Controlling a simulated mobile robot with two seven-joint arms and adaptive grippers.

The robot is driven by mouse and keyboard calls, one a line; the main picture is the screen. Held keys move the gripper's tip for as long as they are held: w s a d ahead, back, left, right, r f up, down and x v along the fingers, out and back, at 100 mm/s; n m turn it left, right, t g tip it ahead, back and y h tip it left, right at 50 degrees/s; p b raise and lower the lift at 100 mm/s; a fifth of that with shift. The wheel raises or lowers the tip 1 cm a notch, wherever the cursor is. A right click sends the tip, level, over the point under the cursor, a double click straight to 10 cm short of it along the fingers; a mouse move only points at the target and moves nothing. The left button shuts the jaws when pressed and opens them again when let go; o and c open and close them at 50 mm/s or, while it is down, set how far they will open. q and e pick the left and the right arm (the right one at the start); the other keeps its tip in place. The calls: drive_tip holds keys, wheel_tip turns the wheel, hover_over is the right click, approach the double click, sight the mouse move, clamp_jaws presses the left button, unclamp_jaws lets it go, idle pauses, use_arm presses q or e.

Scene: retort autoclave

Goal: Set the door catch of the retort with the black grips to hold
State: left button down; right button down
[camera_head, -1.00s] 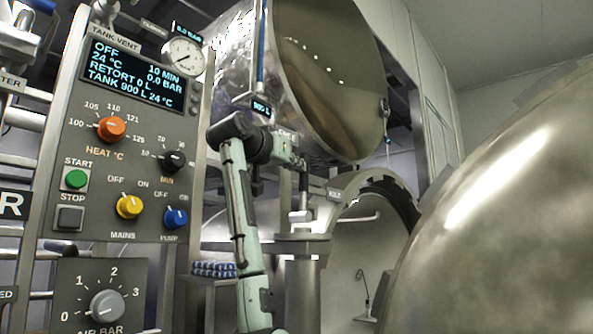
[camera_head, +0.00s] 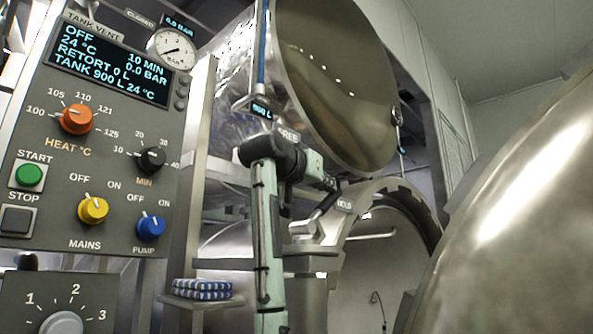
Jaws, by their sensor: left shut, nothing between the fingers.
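The open retort's toothed mouth ring (camera_head: 408,197) stands right of centre, with its big domed steel door (camera_head: 520,210) swung out at the right. A pale metal block (camera_head: 303,228) sits beside the ring, below the labels. Black grips do not show. My right gripper is out of view.
A control panel (camera_head: 120,200) with knobs, START and STOP buttons and a display fills the left. A large steel tank (camera_head: 330,80) hangs above. A shelf with folded blue-checked cloths (camera_head: 202,288) stands below. My left forearm crosses the middle.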

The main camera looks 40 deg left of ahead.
sight(332, 195)
use_arm(q)
drive_tip(key=shift+w+f, duration=1.15)
drive_tip(key=shift+w, duration=0.1)
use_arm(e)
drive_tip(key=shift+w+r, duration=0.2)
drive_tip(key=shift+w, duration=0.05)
use_arm(q)
drive_tip(key=shift+r, duration=0.1)
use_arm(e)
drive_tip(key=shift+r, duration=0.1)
